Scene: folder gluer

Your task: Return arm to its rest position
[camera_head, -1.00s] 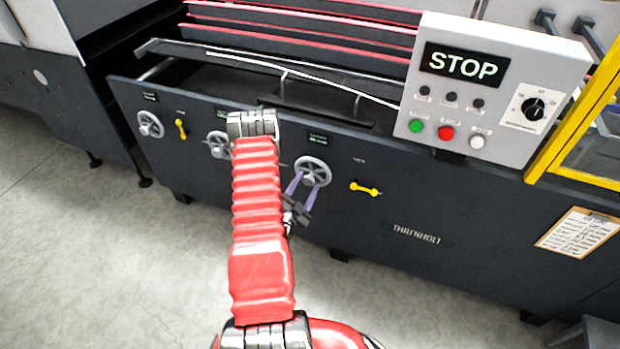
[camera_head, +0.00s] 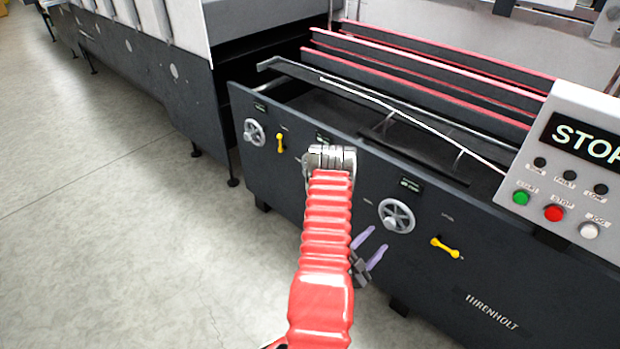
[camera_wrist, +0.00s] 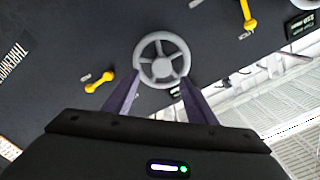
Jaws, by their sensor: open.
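My red arm reaches up the middle of the head view to the dark front panel (camera_head: 330,235) of the folder gluer. My gripper (camera_head: 374,246) shows beside the arm, its two purple fingers apart and empty, below and left of a grey handwheel (camera_head: 396,215). In the wrist view my gripper (camera_wrist: 158,92) is also open, with the handwheel (camera_wrist: 162,60) seen beyond and between the fingertips. The fingers do not hold the wheel. A gap between fingers and wheel shows in the head view.
A yellow handle (camera_head: 446,248) is right of the wheel; another handwheel (camera_head: 254,132) and yellow handle (camera_head: 281,143) are at the left. The control box (camera_head: 575,160) with a STOP display stands at the right. Bare floor (camera_head: 120,200) lies open at the left.

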